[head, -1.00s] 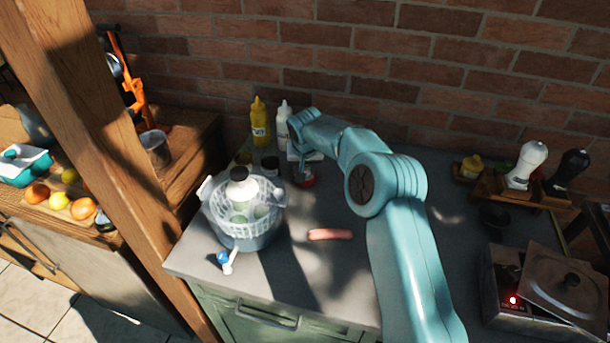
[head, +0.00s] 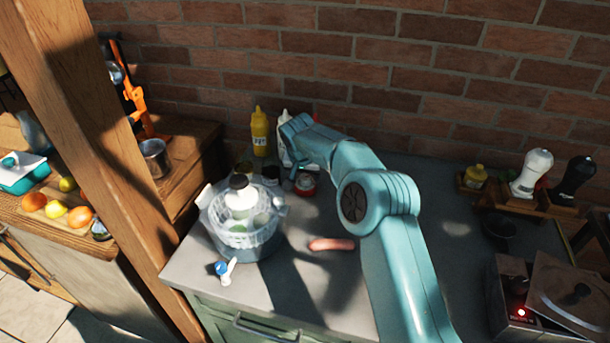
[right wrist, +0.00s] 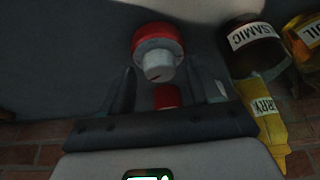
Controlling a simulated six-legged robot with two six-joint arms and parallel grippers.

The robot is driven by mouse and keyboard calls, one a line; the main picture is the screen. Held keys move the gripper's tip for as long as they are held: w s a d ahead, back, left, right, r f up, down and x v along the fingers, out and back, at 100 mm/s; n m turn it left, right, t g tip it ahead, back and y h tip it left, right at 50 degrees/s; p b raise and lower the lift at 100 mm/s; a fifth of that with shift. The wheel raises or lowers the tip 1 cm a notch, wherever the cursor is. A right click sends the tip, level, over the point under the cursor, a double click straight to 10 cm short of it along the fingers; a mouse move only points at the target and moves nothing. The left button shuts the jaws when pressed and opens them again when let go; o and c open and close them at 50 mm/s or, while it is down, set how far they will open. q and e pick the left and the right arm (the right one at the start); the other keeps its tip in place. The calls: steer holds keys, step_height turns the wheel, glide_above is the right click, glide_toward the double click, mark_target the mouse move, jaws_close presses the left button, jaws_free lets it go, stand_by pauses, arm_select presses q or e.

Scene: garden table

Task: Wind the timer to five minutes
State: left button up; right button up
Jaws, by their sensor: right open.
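The timer (head: 305,184) is a small round red thing with a white top, on the grey worktop near the back. In the right wrist view the timer (right wrist: 158,52) shows its red rim and white knob, just beyond my fingertips. My right gripper (right wrist: 160,84) is open, its two dark fingers apart, with the knob in line with the gap. I see no contact. The dial marks cannot be read. My left gripper is not in view.
A salad spinner (head: 240,217) stands left of the timer, and a pink sausage-like thing (head: 331,244) lies in front. A yellow bottle (head: 259,132) stands behind. In the wrist view a dark balsamic jar (right wrist: 256,48) and yellow curry bottle (right wrist: 270,125) stand close by at right.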

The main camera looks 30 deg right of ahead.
steer(key=b+v, duration=0.1)
steer(key=v, duration=1.5)
steer(key=shift+w, duration=0.1)
steer(key=s+d+n+t+y, duration=0.15)
steer(key=d+n+y, duration=0.35)
steer(key=n, duration=0.5)
steer(key=shift+g+h, duration=0.25)
steer(key=shift+h, duration=0.35)
steer(key=x, duration=1.6)
steer(key=shift+s+d, duration=0.15)
steer(key=shift+d, duration=0.25)
